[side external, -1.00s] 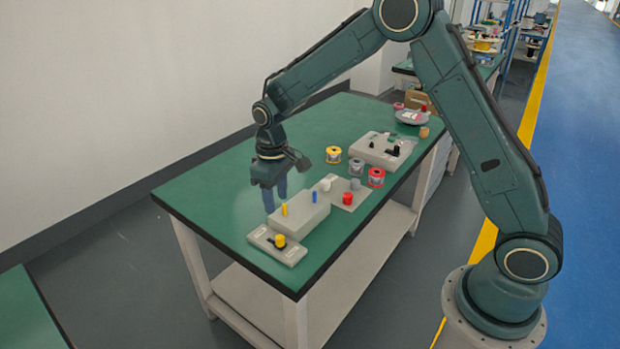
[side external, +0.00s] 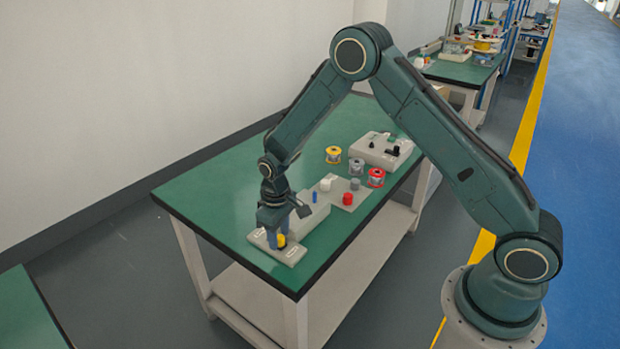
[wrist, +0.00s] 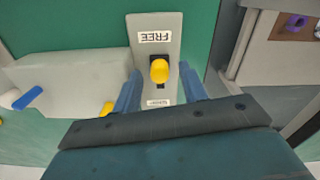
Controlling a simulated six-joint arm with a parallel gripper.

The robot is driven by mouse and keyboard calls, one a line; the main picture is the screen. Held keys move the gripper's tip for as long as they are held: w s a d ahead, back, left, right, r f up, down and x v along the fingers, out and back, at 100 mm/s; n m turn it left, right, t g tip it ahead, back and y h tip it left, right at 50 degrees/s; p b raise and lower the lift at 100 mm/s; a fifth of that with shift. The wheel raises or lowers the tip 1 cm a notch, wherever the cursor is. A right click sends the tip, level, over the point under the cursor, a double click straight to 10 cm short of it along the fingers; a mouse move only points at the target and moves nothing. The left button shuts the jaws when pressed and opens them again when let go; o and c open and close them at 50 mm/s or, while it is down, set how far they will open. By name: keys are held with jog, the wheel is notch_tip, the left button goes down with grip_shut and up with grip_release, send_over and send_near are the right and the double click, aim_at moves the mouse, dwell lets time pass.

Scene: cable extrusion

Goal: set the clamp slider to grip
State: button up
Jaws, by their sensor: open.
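The clamp slider's yellow knob (side external: 281,240) stands on a pale plate (side external: 292,255) at the near end of the green table. In the wrist view the yellow knob (wrist: 159,70) sits over a dark slot, between an upside-down FREE label (wrist: 155,36) and a second label (wrist: 158,102) that is partly hidden and too small to read. My gripper (wrist: 160,72) is open, with one blue finger on each side of the knob and gaps visible beside it. In the side view my gripper (side external: 276,242) is low over the plate and partly hides the knob.
A pale box (side external: 312,217) stands right beside the plate, close to my gripper. Beyond it are a panel with a red knob (side external: 347,198), several wire spools (side external: 376,177) and a grey device (side external: 380,152). The table's left part is clear.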

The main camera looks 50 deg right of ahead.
grip_shut()
dwell(0.3)
jog(key=shift+w, duration=2.35)
jog(key=shift+c, duration=1.3)
grip_release()
jog(key=shift+o, duration=1.3)
